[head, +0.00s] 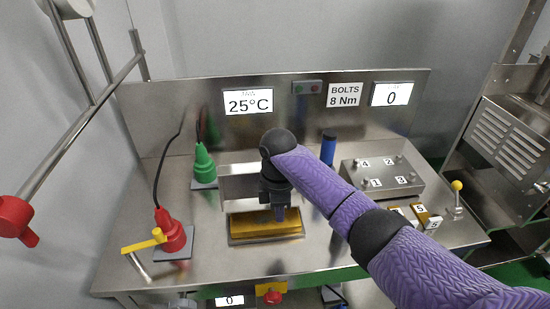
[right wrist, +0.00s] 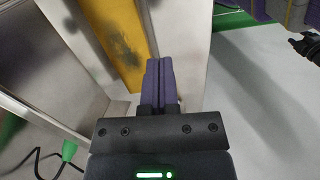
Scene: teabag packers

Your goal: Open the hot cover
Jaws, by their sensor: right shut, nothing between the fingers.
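A low steel unit with an amber plate (head: 265,224) lies on the bench near its middle. A steel panel (head: 237,185) stands upright along the unit's back edge, like a raised cover. My right gripper (head: 280,212) points down just in front of this panel, over the amber plate, and hides part of both. In the right wrist view, its purple fingers (right wrist: 160,82) are together with nothing between them. The amber surface (right wrist: 118,42) and its steel rim lie beyond them. I cannot tell whether the fingers touch the metal. My left gripper is not seen in the head view.
A green plug (head: 203,165) and a red plug (head: 170,233) stand left of the unit. A yellow-handled lever (head: 145,242) is in front. A blue cylinder (head: 328,150) and a numbered bolt block (head: 382,181) stand right. My right arm crosses the bench's right half.

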